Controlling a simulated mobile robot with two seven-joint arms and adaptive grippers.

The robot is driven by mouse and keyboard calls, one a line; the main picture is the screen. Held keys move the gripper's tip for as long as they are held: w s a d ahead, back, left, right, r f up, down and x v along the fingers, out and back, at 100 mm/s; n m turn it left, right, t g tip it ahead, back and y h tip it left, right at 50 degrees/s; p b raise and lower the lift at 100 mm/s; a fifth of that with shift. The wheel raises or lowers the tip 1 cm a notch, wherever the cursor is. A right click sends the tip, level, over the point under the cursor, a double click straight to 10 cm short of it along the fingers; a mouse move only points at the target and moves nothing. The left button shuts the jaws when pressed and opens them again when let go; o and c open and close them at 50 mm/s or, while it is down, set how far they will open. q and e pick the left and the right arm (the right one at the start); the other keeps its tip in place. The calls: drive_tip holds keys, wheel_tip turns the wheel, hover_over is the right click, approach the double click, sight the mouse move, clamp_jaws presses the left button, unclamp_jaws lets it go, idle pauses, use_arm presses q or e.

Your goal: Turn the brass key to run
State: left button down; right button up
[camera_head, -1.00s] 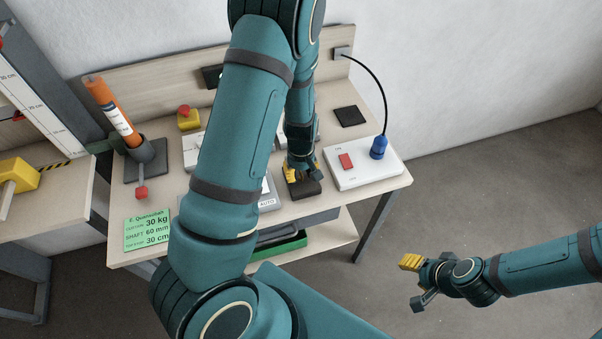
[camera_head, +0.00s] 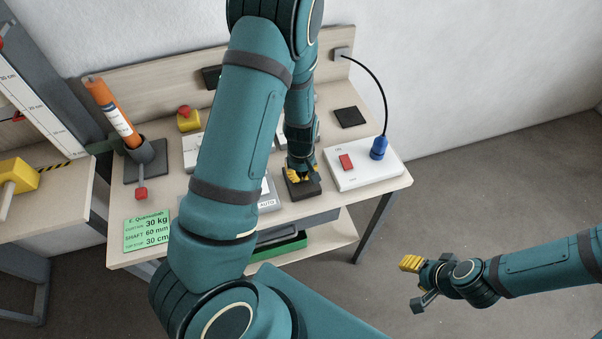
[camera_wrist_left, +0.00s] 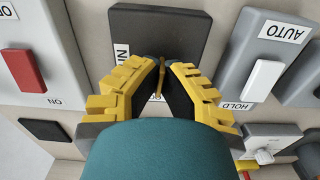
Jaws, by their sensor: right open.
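The brass key (camera_wrist_left: 161,78) stands out from a black switch plate (camera_wrist_left: 180,28) in the left wrist view. In the head view, the plate (camera_head: 304,188) lies near the table's front edge. My left gripper (camera_wrist_left: 162,68) is at the key, with its yellow-padded fingers drawn in on both sides of it. It appears shut on the key. In the head view, my left gripper (camera_head: 301,174) is above the plate and hides the key. Labels beside the key are partly covered by the fingers. My right gripper (camera_head: 418,283) is open and empty, away from the table.
A white box with a red switch (camera_head: 346,161) and blue plug (camera_head: 378,148) stands right of the plate. A grey box with a white rocker (camera_wrist_left: 263,82) is on its other side. An orange cylinder (camera_head: 112,115) leans at left. Floor at right is clear.

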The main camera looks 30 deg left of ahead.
use_arm(q)
drive_tip(key=m+b, duration=0.1)
drive_tip(key=m, duration=0.4)
drive_tip(key=shift+f, duration=0.1)
drive_tip(key=m+b, duration=0.1)
drive_tip(key=m, duration=0.2)
drive_tip(key=shift+m, duration=0.3)
drive_tip(key=m+b, duration=0.1)
drive_tip(key=m, duration=0.3)
drive_tip(key=shift+m+b, duration=0.55)
drive_tip(key=shift+m, duration=1.65)
drive_tip(key=c, duration=1.2)
unclamp_jaws()
drive_tip(key=shift+o, duration=0.2)
